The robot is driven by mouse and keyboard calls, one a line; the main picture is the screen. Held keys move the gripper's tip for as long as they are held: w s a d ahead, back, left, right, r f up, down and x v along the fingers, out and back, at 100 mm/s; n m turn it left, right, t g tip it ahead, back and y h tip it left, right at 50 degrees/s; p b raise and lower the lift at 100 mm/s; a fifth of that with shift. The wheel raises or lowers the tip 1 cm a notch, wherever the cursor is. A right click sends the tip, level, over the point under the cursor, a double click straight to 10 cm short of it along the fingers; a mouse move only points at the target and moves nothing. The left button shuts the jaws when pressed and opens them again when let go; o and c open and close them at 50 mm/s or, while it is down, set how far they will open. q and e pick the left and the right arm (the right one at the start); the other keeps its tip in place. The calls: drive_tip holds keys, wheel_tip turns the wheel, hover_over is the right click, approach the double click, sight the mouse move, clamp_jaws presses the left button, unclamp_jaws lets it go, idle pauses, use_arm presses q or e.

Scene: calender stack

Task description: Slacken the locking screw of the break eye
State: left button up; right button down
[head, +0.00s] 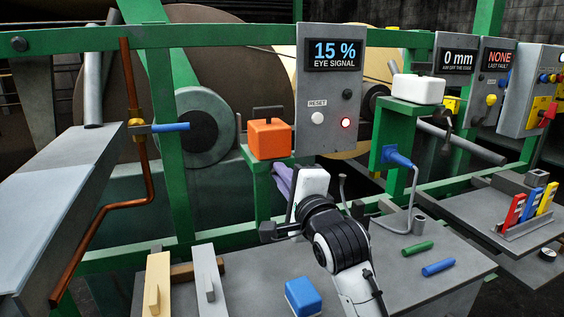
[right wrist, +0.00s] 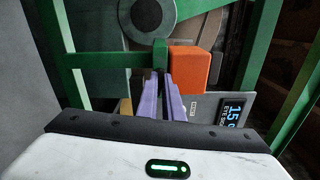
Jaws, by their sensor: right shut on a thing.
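The break eye seems to be the orange box (head: 270,138) with a dark handle on top, on a green bracket (head: 260,185). It also shows in the right wrist view (right wrist: 187,65). My right gripper (head: 279,168) reaches in just below the box with its purple fingers. In the right wrist view the fingers of the gripper (right wrist: 162,78) are close together on a small dark part beside the green bracket. This part seems to be the locking screw; its tip is mostly hidden between the fingers. My left gripper is not in view.
A grey panel (head: 312,90) reads "15 % EYE SIGNAL", with a lit red lamp (head: 346,123). A white box (head: 417,90) sits on another green stand. The bench (head: 385,285) holds a blue block (head: 303,297) and green and blue rods. Green rails surround the rolls.

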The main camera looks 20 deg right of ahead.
use_arm(q)
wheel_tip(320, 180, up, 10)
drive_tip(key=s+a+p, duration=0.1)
drive_tip(key=p, duration=1.1)
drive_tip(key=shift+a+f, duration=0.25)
use_arm(e)
drive_tip(key=shift+n, duration=7.6)
drive_tip(key=shift+f, duration=0.1)
drive_tip(key=c, duration=1.9)
unclamp_jaws()
use_arm(q)
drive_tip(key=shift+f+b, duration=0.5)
drive_tip(key=shift+b, duration=0.05)
use_arm(e)
drive_tip(key=s, duration=1)
drive_tip(key=shift+s+d, duration=0.15)
drive_tip(key=shift+d, duration=0.05)
